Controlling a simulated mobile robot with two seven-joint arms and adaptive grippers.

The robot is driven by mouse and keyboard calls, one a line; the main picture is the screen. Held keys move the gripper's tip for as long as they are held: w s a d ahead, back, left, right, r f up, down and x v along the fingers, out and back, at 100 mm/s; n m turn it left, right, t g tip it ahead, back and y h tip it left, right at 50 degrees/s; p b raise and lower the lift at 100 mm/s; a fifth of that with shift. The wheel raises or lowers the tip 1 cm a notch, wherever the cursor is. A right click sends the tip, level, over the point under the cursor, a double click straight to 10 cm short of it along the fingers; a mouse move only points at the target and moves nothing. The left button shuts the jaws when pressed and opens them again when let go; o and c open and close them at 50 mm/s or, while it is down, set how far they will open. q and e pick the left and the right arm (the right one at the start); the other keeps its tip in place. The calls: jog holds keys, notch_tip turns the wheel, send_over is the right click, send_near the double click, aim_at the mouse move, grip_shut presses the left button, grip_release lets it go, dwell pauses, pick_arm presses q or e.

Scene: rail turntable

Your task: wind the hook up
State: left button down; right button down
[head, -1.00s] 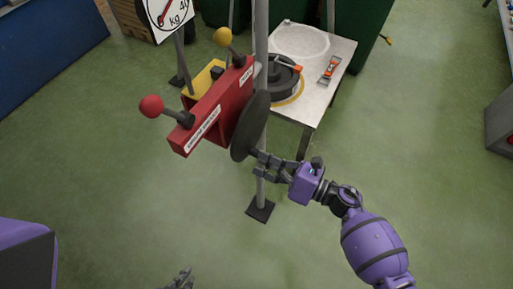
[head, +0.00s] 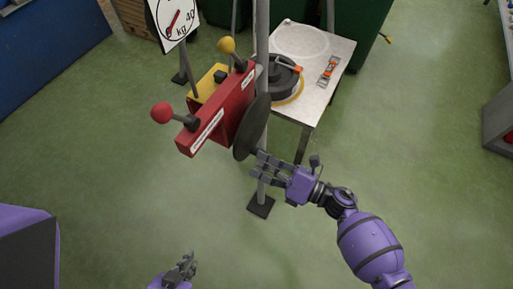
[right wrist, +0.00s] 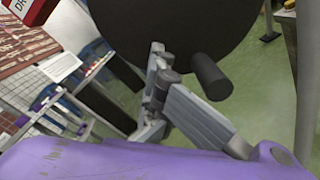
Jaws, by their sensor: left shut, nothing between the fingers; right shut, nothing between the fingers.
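A red winch box (head: 216,114) with white labels hangs by a grey post. It carries a red-knobbed lever (head: 162,112) and a yellow-knobbed lever (head: 227,45). A dark round disc (head: 252,126) is on its right side; it fills the top of the right wrist view (right wrist: 180,25). A dark cylindrical handle (right wrist: 211,77) sticks out from the disc. My right gripper (head: 261,163) is shut and empty at the disc's lower edge, its fingers (right wrist: 158,72) beside the handle, not around it. My left gripper (head: 190,262) is shut and empty at the bottom, apart from the winch. No hook is discernible.
A small white table (head: 320,85) behind the post holds a dark round weight (head: 273,80) and an orange-grey tool (head: 328,70). A kg dial (head: 175,22) stands at top left. The post's foot (head: 261,205) is on the green floor, with free floor around it.

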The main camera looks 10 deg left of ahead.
pick_arm(q)
jog(key=shift+s+f, duration=0.1)
jog(key=shift+f, duration=0.05)
pick_arm(e)
jog(key=shift+w+f, duration=0.1)
jog(key=shift+f, duration=0.05)
